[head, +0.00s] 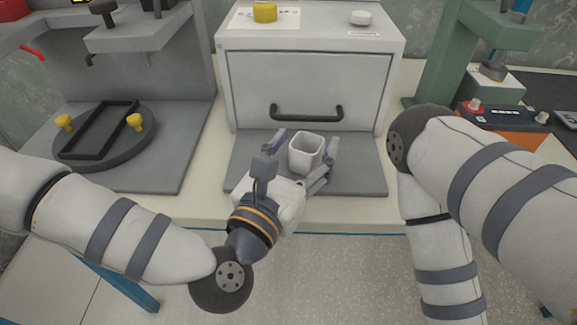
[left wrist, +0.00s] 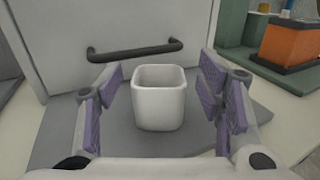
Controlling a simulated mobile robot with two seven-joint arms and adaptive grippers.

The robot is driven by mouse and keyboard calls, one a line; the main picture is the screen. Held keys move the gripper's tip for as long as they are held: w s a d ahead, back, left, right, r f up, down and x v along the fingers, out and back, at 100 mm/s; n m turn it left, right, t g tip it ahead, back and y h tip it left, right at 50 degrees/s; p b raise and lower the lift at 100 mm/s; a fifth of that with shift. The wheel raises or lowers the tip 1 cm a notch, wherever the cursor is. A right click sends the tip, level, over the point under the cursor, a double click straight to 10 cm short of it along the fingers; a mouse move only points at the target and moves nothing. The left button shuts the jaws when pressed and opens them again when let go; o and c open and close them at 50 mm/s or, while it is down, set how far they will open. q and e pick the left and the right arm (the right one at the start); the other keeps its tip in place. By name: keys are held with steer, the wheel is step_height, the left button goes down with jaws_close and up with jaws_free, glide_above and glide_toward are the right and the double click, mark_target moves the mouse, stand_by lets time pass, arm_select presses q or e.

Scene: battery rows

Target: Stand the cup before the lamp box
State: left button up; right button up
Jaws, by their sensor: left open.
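The white, square-sided cup (head: 306,152) stands upright on a grey mat (head: 360,165) in front of a white box with a dark handle (head: 310,80), which seems to be the lamp box. My left gripper (head: 303,150) is open, with one finger on each side of the cup. In the left wrist view the cup (left wrist: 159,97) stands between the purple-padded fingers (left wrist: 165,98), with a visible gap on both sides. The cup's underside is hidden. My right arm is at the right of the head view, but its gripper is out of view.
A grey machine with a round plate (head: 105,140) and yellow knobs stands at the left. A green press (head: 455,50) and an orange-and-black unit (head: 505,115) stand at the right. The box's handle (left wrist: 134,50) is just behind the cup. The bench's front edge runs below the mat.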

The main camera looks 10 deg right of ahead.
arm_select(q)
steer(key=v, duration=1)
steer(key=shift+s+a, duration=0.2)
steer(key=shift+f, duration=0.1)
